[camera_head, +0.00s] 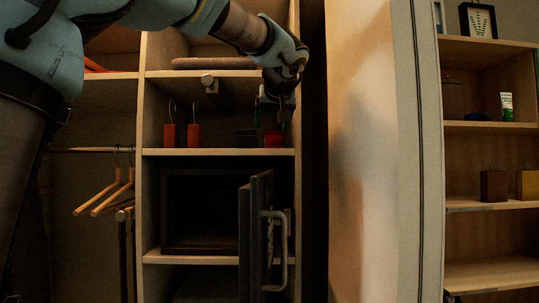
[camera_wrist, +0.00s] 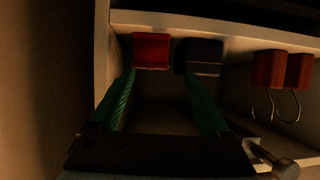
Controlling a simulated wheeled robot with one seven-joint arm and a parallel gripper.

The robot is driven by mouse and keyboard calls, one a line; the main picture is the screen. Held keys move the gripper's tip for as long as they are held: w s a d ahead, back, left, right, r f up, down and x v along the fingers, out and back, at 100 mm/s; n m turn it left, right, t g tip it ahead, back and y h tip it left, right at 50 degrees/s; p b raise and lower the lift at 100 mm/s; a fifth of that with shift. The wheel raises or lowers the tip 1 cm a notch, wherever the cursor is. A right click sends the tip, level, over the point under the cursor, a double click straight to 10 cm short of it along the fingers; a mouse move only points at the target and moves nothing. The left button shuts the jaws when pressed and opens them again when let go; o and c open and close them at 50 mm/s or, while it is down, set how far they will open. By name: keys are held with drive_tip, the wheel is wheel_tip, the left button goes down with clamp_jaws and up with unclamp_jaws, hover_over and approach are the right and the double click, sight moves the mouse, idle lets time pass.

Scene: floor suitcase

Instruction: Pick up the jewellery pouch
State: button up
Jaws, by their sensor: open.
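A small red item (camera_head: 274,139), which may be the jewellery pouch, rests on the upper cupboard shelf near its right side. It shows in the wrist view (camera_wrist: 152,50), where the picture is upside down. A dark box-like item (camera_head: 246,138) sits beside it, to its left; it also shows in the wrist view (camera_wrist: 199,57). I cannot tell for certain which one is the pouch. My gripper (camera_head: 270,122) is open above the red item. In the wrist view its green fingers (camera_wrist: 160,74) are apart with nothing held, one tip near each item.
Two red-brown blocks with hooks (camera_head: 183,135) stand on the same shelf to the left. A knob (camera_head: 209,82) sits under the shelf above. A safe (camera_head: 200,210) with its door (camera_head: 262,230) ajar is below. A tall panel (camera_head: 365,150) closes off the right.

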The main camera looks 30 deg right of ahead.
drive_tip(key=w+d, duration=0.1)
drive_tip(key=w+d+p, duration=0.1)
drive_tip(key=w, duration=0.1)
drive_tip(key=w+d+p, duration=0.1)
drive_tip(key=w, duration=0.1)
drive_tip(key=shift+d+f, duration=0.1)
drive_tip(key=shift+p+x, duration=1.35)
drive_tip(key=shift+x, duration=0.95)
drive_tip(key=shift+s, duration=0.1)
drive_tip(key=c, duration=1)
drive_tip(key=shift+c, duration=0.5)
drive_tip(key=shift+t, duration=0.3)
